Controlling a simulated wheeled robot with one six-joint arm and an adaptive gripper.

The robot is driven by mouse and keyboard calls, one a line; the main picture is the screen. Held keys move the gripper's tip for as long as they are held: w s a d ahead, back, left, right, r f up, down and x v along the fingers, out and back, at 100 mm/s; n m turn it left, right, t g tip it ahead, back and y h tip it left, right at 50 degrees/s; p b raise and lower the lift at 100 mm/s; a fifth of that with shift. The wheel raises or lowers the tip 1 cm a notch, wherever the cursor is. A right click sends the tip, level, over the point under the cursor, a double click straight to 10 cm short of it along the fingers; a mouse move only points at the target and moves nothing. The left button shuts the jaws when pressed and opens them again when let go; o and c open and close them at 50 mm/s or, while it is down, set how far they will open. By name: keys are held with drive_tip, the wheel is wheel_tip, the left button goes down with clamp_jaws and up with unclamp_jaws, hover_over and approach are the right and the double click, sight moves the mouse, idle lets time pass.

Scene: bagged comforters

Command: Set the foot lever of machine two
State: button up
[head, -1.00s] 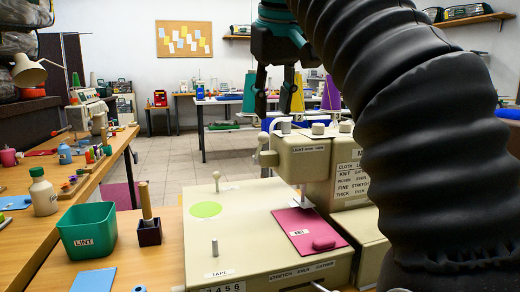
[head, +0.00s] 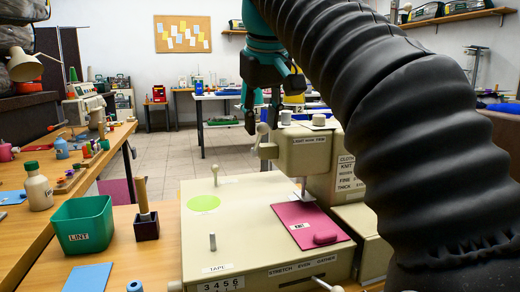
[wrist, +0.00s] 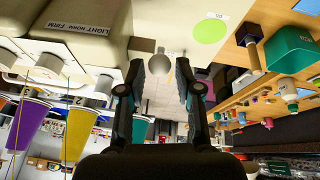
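A cream sewing machine (head: 300,150) stands on the wooden table, with a label reading LIGHT NORM FIRM on its head. A small lever with a pale ball knob (head: 262,129) sticks up at the left end of that head. My gripper (head: 262,122) points down over it, open, with one finger on each side of the knob in the head view. Whether either finger touches the knob cannot be told. No number for this machine is readable.
On the machine bed lie a pink cloth (head: 308,222) marked KNIT and a green disc (head: 203,203); short posts stand there too. A green LINT bin (head: 83,224) and a dark block with a wooden handle (head: 145,222) stand left. Coloured cones (wrist: 78,135) show in the wrist view.

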sight(260, 140)
drive_tip(key=b+x, duration=0.1)
drive_tip(key=x, duration=0.5)
drive_tip(key=shift+f+b, duration=0.1)
drive_tip(key=shift+b, duration=0.2)
clamp_jaws()
